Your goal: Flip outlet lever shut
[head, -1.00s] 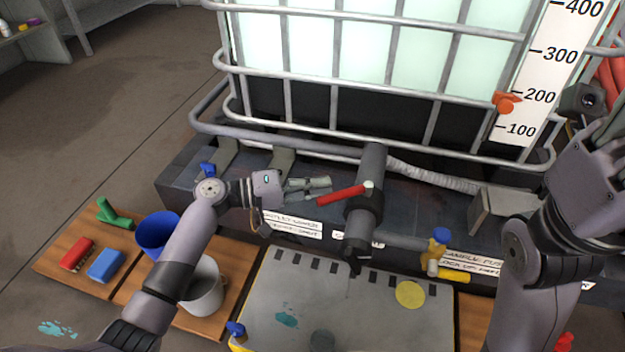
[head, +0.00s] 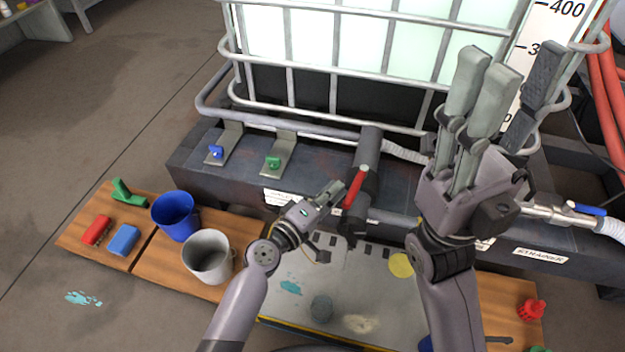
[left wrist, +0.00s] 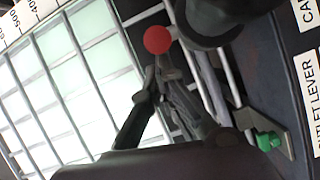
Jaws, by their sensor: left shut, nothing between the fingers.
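The outlet lever (head: 355,188) has a red handle on a dark outlet pipe (head: 370,150) in front of the caged tank. In the head view the handle slants down and slightly left, close to the pipe's line. Its round red end (left wrist: 157,40) shows in the left wrist view. My left gripper (head: 332,190) is shut and empty just left of the handle; whether it touches cannot be told. Its fingers also show in the left wrist view (left wrist: 162,88). My right gripper (head: 508,78) is open, raised at the right with nothing between its fingers.
The tank cage (head: 300,68) rises behind. A blue-knobbed bracket (head: 216,152) and a green-knobbed bracket (head: 274,162) stand left. A blue cup (head: 175,215) and a grey bucket (head: 208,257) stand on boards at lower left. A grey tray (head: 270,310) lies below the pipe.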

